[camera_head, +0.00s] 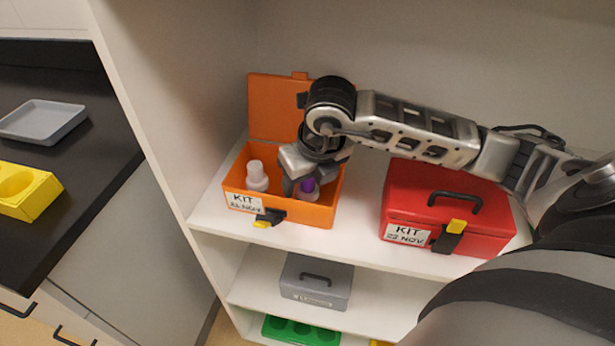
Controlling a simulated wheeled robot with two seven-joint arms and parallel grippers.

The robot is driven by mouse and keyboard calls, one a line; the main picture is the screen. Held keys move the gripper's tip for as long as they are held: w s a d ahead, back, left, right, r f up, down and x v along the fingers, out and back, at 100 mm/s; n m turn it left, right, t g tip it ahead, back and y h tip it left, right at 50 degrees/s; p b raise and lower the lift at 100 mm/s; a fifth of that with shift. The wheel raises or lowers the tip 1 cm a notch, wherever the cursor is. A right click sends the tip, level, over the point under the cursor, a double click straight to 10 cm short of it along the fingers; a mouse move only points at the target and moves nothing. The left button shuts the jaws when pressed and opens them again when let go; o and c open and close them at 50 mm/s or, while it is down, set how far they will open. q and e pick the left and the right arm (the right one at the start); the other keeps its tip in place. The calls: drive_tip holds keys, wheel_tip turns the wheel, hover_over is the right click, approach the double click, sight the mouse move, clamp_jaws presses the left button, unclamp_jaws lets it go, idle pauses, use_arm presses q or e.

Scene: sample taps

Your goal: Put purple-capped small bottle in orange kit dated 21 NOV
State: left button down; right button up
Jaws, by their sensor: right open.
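The orange kit (316,213) stands with its lid up on the top shelf; its label seems to read KIT 21 NOV, though the print is small. The purple-capped small bottle (308,187) is upright inside the kit, in its right part. My right gripper (297,190) reaches down into the kit at the bottle. Its jaws are open, and the wrist hides part of them and of the kit's inside. I cannot tell whether a finger touches the bottle. A white-capped bottle (256,176) stands in the kit's left part. My left gripper is not in view.
A closed red kit (447,205) labelled KIT 22 NOV stands to the right on the same shelf. A grey box (316,281) and a green rack (299,331) are below. On the black counter at left are a grey tray (43,121) and a yellow block (40,197).

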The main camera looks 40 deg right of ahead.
drive_tip(key=v, duration=1.2)
drive_tip(key=shift+f, duration=0.1)
